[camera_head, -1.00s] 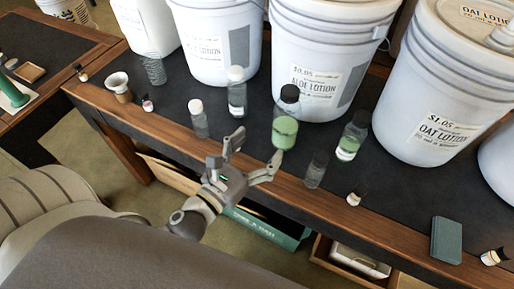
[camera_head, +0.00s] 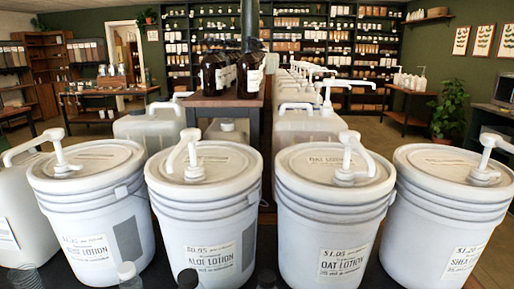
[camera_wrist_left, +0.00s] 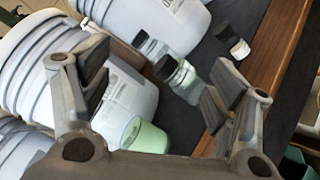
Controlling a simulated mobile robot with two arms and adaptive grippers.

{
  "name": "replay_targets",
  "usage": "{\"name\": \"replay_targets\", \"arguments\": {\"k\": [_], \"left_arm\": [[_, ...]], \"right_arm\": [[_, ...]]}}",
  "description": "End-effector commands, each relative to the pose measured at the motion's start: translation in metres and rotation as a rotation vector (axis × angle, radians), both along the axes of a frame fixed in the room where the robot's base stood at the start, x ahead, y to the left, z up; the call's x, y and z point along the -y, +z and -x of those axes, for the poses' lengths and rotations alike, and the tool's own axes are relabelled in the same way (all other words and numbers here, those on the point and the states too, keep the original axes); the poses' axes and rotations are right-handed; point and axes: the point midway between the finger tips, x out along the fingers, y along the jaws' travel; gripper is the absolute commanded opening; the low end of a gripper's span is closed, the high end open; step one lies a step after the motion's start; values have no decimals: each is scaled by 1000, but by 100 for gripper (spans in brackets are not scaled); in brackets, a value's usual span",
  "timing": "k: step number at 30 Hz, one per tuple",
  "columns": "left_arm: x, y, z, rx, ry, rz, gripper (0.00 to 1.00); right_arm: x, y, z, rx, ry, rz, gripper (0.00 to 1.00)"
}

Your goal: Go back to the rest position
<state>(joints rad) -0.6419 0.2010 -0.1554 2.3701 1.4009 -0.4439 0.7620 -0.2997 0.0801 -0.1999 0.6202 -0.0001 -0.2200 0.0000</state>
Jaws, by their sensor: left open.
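My left gripper (camera_wrist_left: 160,88) shows in the left wrist view with its two fingers spread apart and nothing held between them. Beyond and between the fingers are a clear bottle with a black cap (camera_wrist_left: 182,80) and another dark-capped clear bottle (camera_wrist_left: 150,47). A pale green container (camera_wrist_left: 146,136) is low in the middle, partly hidden by the gripper body. A small black-capped bottle (camera_wrist_left: 233,42) lies farther right. Neither gripper shows in the head view. My right gripper is in no view.
White pump buckets, including an aloe lotion bucket (camera_head: 205,220) and an oat lotion bucket (camera_head: 332,215), line the near table. Bottle tops show along the bottom edge. Behind stand a table with dark bottles (camera_head: 218,72), full shelves (camera_head: 330,45) and a plant (camera_head: 455,105).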

Motion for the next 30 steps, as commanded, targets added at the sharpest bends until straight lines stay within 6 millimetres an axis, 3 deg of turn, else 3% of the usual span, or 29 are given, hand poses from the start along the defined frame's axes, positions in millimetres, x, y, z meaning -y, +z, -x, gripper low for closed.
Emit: {"name": "replay_targets", "arguments": {"k": [3, 8, 11, 16, 21, 25, 30], "left_arm": [[18, -24, 16, 114, -132, -335, 81], [18, -72, 34, 211, -309, -774, 81], [3, -102, 44, 234, -418, -1026, 81], [-41, -144, 60, 207, -605, -1408, 81], [-93, -166, 77, 116, -773, -1688, 81], [-132, -172, 92, 17, -892, -1850, 81], [-133, -216, 83, -6, -929, -1851, 81]], "right_arm": [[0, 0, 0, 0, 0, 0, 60], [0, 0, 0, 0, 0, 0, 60], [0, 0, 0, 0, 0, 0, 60], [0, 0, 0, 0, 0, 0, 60], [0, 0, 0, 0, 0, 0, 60], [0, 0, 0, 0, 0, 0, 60], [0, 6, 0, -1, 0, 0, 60]]}}
